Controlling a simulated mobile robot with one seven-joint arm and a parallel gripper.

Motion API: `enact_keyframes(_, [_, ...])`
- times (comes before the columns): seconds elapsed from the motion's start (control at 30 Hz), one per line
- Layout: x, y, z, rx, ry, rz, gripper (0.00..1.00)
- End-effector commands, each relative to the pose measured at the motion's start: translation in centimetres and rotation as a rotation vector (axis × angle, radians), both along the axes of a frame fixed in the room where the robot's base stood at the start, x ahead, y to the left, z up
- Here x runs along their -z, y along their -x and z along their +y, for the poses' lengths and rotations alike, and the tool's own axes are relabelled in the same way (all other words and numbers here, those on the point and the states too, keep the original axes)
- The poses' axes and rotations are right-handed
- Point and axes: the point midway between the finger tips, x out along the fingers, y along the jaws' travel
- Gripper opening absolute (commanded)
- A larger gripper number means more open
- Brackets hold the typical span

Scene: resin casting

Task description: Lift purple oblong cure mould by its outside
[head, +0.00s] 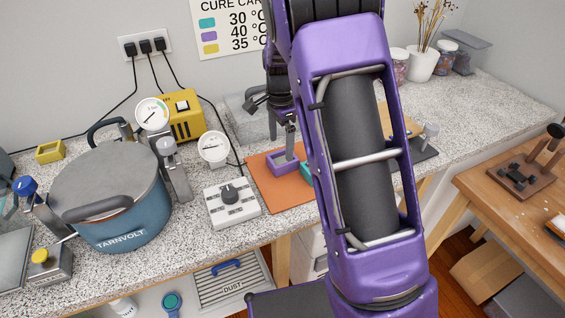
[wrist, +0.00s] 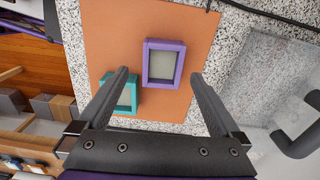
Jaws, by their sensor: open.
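The purple oblong cure mould (wrist: 147,64), a rectangular frame with a pale grey-beige inside, lies on the orange mat (wrist: 110,30). In the head view the mould (head: 284,168) is partly covered by my gripper (head: 281,134). In the wrist view my gripper (wrist: 160,76) is open and empty, its two fingers pointing toward the mould, one on each side with gaps. The left finger overlaps the teal mould (wrist: 133,95) in the picture. How high the fingertips are above the mat is hard to tell.
The teal mould sits close beside the purple one at its lower left in the wrist view. A white control box (head: 231,203), a round gauge (head: 213,147) and a blue pot (head: 110,205) stand left of the mat. A black cable runs past the mat's edge.

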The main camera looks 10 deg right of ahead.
Motion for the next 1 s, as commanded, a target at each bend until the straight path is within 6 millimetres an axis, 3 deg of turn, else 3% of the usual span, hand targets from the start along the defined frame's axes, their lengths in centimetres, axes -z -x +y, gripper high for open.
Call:
enact_keyframes(0.3, [2.2, -0.2, -0.2, 0.001, 0.001, 0.0, 1.0])
enact_keyframes(0.6, [6.3, -0.6, -0.5, -0.001, 0.0, 0.001, 1.0])
enact_keyframes(0.83, [6.6, -0.6, -0.5, -0.001, 0.0, -0.002, 1.0])
enact_keyframes(0.87, [6.6, -0.6, -0.5, 0.0, 0.0, -0.002, 0.98])
enact_keyframes(1.0, [6.6, -0.6, -0.5, 0.0, 0.0, -0.002, 0.73])
